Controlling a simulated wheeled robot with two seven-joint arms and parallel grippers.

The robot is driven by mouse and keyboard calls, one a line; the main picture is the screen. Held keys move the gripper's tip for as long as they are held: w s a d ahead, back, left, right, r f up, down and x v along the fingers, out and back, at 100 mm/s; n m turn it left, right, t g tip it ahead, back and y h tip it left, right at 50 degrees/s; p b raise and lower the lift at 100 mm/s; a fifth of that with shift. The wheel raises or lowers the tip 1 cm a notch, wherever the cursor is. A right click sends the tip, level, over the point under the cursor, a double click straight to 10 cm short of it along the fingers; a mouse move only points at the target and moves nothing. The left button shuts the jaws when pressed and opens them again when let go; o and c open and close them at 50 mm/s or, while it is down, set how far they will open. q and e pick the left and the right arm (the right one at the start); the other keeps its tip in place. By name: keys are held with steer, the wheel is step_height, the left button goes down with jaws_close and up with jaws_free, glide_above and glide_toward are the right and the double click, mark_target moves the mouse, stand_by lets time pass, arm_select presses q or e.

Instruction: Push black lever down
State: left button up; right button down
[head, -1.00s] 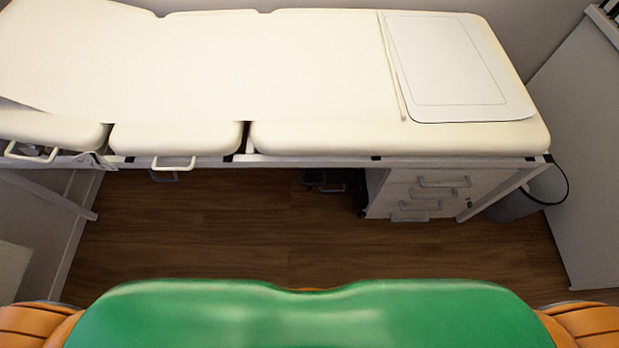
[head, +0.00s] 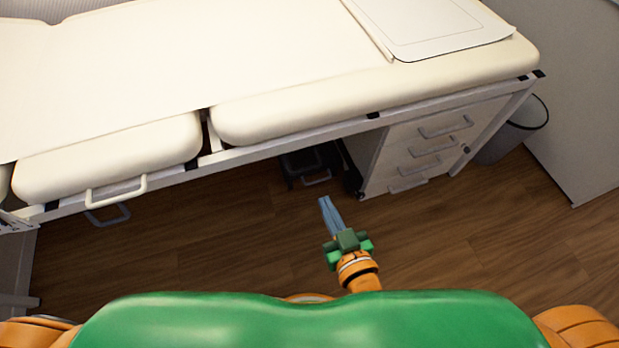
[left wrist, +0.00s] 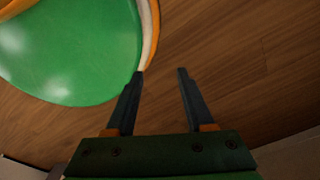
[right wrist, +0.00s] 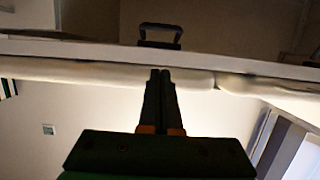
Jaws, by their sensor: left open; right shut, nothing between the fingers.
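A dark, handle-shaped piece (head: 317,181) shows on a black object (head: 298,160) in the shadow under the exam bed. A dark grey loop-shaped lever (head: 108,216) hangs below the bed frame at left, under a white handle (head: 116,193). I cannot tell which is the black lever. A black handle shape (right wrist: 160,35) shows in the right wrist view beyond the fingertips, apart from them. My right gripper (head: 325,200) is shut and empty, over the floor in front of the bed. My left gripper (left wrist: 160,73) is open and empty, with my green body beside it.
The cream padded bed (head: 330,100) and its white side rail (head: 285,146) span the view. A white drawer cabinet (head: 400,160) stands under its right part, with a bin (head: 520,125) beyond. The wooden floor (head: 460,235) in front is clear.

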arm_select(q)
steer(key=shift+t, duration=0.3)
steer(key=f+b, duration=0.1)
steer(key=w+a+f+b, duration=0.1)
steer(key=f+b, duration=0.1)
steer(key=w+a+f+b, duration=0.1)
steer(key=shift+w+f+b, duration=0.15)
steer(key=shift+f+b, duration=0.05)
steer(key=shift+b, duration=0.15)
arm_select(e)
steer(key=f+x, duration=0.2)
steer(key=x, duration=1)
steer(key=shift+f, duration=0.45)
